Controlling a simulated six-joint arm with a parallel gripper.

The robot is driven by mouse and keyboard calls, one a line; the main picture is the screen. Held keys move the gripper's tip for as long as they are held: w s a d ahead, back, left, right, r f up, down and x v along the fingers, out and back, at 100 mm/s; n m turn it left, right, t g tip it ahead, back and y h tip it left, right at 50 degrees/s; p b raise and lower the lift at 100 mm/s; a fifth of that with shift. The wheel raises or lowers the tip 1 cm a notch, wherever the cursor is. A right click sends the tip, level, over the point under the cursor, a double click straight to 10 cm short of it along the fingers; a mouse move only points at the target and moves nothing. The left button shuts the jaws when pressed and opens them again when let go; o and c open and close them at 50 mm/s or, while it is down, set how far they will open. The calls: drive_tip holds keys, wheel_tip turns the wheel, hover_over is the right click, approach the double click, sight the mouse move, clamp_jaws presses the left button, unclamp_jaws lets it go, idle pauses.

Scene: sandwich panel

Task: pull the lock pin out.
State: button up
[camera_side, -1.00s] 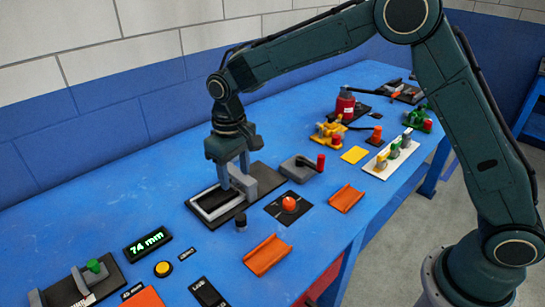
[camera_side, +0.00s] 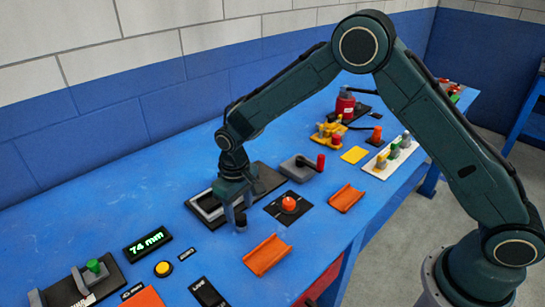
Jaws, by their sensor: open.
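A small dark upright knob (camera_side: 241,223), which looks like the lock pin, stands on the blue bench just in front of a dark plate (camera_side: 266,180) with a pale slotted frame (camera_side: 204,208). My gripper (camera_side: 234,221) points straight down at this knob, with its fingers low and apart. The knob shows at the fingertips; I cannot tell whether the fingers touch it. The gripper hides the middle of the plate and the grey block there.
A red ball knob on a black plate (camera_side: 273,208) and an orange tray (camera_side: 268,255) are close on the right. A grey lever block with a red handle (camera_side: 320,162) stands behind. A display reading 74 mm (camera_side: 148,244) lies left. Open bench lies between.

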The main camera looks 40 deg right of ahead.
sight(241, 220)
drive_tip(key=shift+f, duration=1.25)
